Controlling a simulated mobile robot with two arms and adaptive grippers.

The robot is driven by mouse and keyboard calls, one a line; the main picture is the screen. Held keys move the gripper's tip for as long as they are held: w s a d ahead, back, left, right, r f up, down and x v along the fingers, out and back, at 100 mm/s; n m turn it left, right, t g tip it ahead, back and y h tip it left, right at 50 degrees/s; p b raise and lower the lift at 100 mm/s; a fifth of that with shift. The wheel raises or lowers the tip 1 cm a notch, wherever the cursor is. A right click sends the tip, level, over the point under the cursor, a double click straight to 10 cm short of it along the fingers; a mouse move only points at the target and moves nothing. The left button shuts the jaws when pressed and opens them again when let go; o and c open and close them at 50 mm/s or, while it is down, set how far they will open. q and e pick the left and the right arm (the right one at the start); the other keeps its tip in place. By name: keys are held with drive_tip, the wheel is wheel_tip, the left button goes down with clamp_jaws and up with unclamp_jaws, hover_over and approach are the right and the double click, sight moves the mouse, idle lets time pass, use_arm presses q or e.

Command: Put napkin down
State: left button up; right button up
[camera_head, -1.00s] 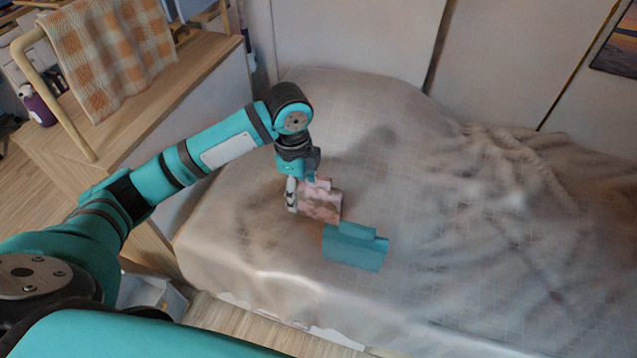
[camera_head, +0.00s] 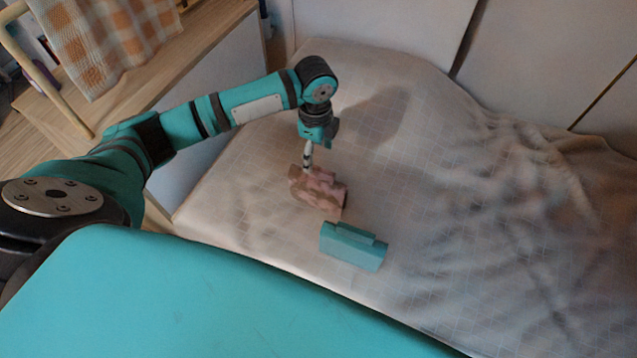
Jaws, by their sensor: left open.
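A pink patterned napkin pack (camera_head: 322,195) lies on the bed, its surface blotchy pink and white. A teal pack (camera_head: 354,247) of similar shape lies in front of it and to the right, a little apart. I cannot tell which of the two the task calls the napkin. My left gripper (camera_head: 308,165) points down at the back left edge of the pink pack and is open. Its fingers show nearly edge-on, so I cannot tell whether they touch the pack. My right gripper is not in view.
The bed (camera_head: 270,190) has a pale checked cover, flat around the packs and rumpled at right (camera_head: 530,220). A wooden cabinet (camera_head: 165,75) with a rail and an orange checked cloth (camera_head: 108,40) stands at upper left. Wall panels close off the back.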

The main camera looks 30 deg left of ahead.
sight(318, 169)
use_arm(q)
drive_tip(key=f, duration=0.9)
drive_tip(key=shift+d, duration=0.3)
drive_tip(key=shift+r, duration=0.1)
drive_tip(key=shift+c, duration=0.2)
clamp_jaws()
